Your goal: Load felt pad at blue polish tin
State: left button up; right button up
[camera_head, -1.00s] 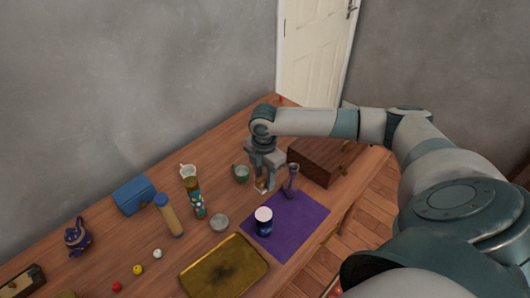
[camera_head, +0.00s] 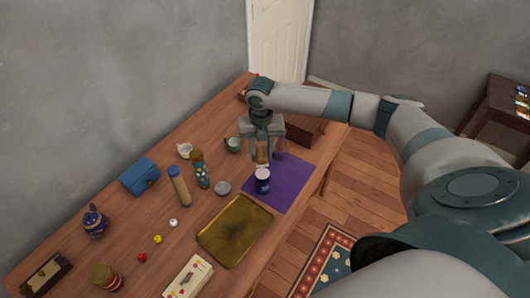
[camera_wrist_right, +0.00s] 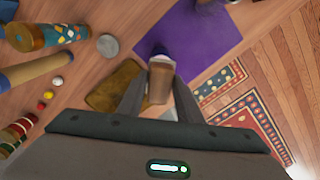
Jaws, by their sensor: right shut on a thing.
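My right gripper (camera_head: 262,160) is shut on a small tan and brown block, the felt pad (camera_wrist_right: 161,82), which shows between its fingers in the right wrist view. The gripper points down just above and behind the blue polish tin (camera_head: 263,183) in the head view. The tin is dark blue with a pale top and stands on the purple cloth (camera_head: 290,190). In the wrist view the pad hides most of the tin, and only a dark edge shows past it. I cannot tell whether pad and tin touch. My left gripper is not in view.
A purple vase (camera_head: 280,148) stands close behind the gripper, before a brown wooden box (camera_head: 305,131). A brass tray (camera_head: 236,230) lies in front of the tin. A grey round lid (camera_head: 223,187), patterned cylinder (camera_head: 201,170) and green cup (camera_head: 232,144) stand to the left.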

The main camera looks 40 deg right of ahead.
aim_at(263, 174)
jog(key=shift+s+r, duration=0.15)
jog(key=shift+s, duration=0.05)
jog(key=shift+d+n, duration=0.1)
jog(key=shift+n, duration=0.2)
jog(key=shift+f+b, duration=0.35)
jog(key=shift+f, duration=0.1)
jog(key=shift+f+b, duration=0.6)
notch_tip(263, 174, down, 3)
jog(key=b, duration=0.3)
jog(key=shift+f, duration=0.2)
pick_arm(q)
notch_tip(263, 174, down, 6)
jog(key=b, duration=0.1)
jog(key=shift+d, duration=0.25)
pick_arm(e)
jog(key=shift+f, duration=0.35)
pick_arm(q)
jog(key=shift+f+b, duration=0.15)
jog(key=shift+b, duration=0.15)
pick_arm(e)
jog(key=shift+f, duration=0.45)
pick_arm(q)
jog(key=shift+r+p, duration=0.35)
pick_arm(e)
jog(key=shift+s+f, duration=0.1)
jog(key=shift+f, duration=0.05)
dwell(1.4)
